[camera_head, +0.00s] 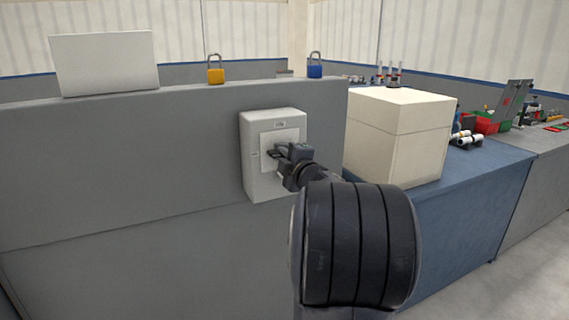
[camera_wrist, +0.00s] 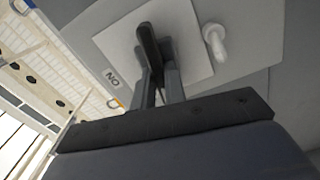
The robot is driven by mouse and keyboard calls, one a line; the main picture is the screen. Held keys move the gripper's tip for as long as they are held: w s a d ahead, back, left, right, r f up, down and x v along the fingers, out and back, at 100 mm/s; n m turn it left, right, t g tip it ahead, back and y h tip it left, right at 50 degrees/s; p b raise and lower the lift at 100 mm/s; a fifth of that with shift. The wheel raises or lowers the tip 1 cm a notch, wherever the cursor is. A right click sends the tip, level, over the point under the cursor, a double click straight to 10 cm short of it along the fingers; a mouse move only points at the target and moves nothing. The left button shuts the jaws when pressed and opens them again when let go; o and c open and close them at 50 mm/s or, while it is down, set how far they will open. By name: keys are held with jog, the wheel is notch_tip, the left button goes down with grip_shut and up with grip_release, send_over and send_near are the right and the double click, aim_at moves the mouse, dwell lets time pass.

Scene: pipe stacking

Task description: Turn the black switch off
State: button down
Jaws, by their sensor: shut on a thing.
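The white switch box (camera_head: 250,128) is mounted on the grey panel wall, left of centre of the body view. The black switch (camera_wrist: 149,42) is a lever on the box's pale square plate (camera_wrist: 190,22), clearest in the wrist view. My gripper (camera_head: 284,152) reaches the front of the box. Its two fingers (camera_wrist: 160,75) are shut on the black switch, one on each side of the lever. In the body view my gripper hides most of the switch.
A white knob (camera_wrist: 214,40) sticks out beside the plate. A yellow padlock (camera_head: 216,75), a blue padlock (camera_head: 315,71) and a blank white board (camera_head: 105,64) stand on the panel's top ledge. A large cream box (camera_head: 395,150) stands on the blue bench (camera_head: 480,205) to the right.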

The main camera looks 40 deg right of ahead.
jog(key=shift+f+n+b, duration=0.15)
jog(key=shift+n+b, duration=0.4)
jog(key=shift+n, duration=0.45)
jog(key=c, duration=1.5)
grip_release()
jog(key=shift+o, duration=0.2)
jog(key=v, duration=1.1)
jog(key=shift+p, duration=0.3)
jog(key=shift+w, duration=0.1)
